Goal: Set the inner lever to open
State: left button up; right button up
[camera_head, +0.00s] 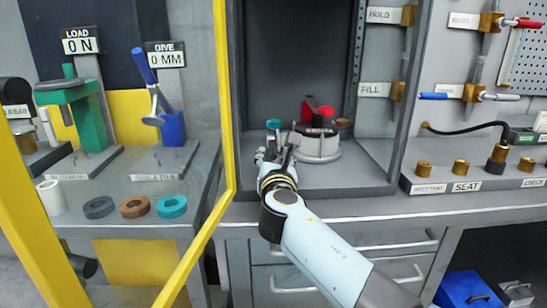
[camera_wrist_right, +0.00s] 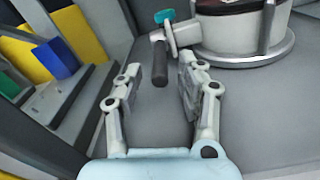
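A grey round valve body (camera_head: 320,148) with a red part (camera_head: 318,112) on top stands inside the open cabinet. In the right wrist view the body (camera_wrist_right: 240,35) has a side fitting with a teal cap (camera_wrist_right: 164,16) and a short dark lever handle (camera_wrist_right: 160,64) hanging from it. The teal cap also shows in the head view (camera_head: 273,124). My right gripper (camera_head: 274,150) reaches into the cabinet at the left of the body. In the wrist view this gripper (camera_wrist_right: 159,75) is open, with the dark handle's end between its fingertips, no clear contact. My left gripper is out of view.
A yellow frame (camera_head: 228,130) stands left of my right arm. Left of it are a green press (camera_head: 88,118), a blue lever (camera_head: 144,66) and loose rings (camera_head: 135,207). Labelled levers (camera_head: 490,22) and brass fittings (camera_head: 460,169) are at right. The cabinet floor (camera_head: 355,180) has bare room.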

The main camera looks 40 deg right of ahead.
jog(key=shift+w+d, duration=0.1)
grip_shut()
dwell(0.5)
